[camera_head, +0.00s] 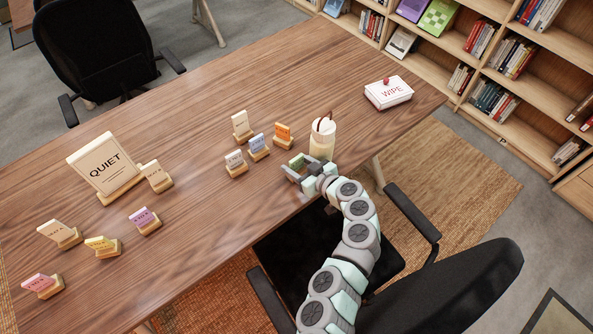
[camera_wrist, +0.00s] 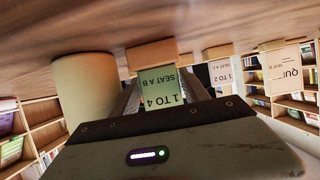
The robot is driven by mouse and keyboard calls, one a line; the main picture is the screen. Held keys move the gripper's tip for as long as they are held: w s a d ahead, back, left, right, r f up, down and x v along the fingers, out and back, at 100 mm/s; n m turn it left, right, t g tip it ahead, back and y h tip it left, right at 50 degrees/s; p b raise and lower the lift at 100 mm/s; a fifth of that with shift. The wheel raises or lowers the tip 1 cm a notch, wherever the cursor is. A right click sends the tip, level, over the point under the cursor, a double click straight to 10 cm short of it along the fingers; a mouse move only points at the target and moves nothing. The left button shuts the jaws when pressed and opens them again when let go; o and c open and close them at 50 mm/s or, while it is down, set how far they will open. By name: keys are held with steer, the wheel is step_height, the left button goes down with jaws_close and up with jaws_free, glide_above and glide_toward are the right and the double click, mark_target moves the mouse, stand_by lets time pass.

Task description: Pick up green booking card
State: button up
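The green booking card (camera_wrist: 160,90) shows upside down in the wrist view, reading "SEAT A B" and "1 TO 4", in a small wooden stand (camera_wrist: 151,54) on the table. In the head view a green patch of it (camera_head: 297,161) shows between my fingers; the rest is largely hidden. My gripper (camera_head: 300,170) is low over the table's near edge, its fingers open on either side of the card. The wrist view also shows my gripper (camera_wrist: 165,96) with one finger along each side of the card. I cannot tell whether either finger touches it.
Blue (camera_head: 258,143), orange (camera_head: 283,132) and white (camera_head: 235,159) cards stand to the left. A WIPE box (camera_head: 388,93) lies farther right; a QUIET sign (camera_head: 104,165) stands left.

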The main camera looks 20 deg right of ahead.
steer(key=c, duration=1.1)
steer(key=shift+r, duration=0.1)
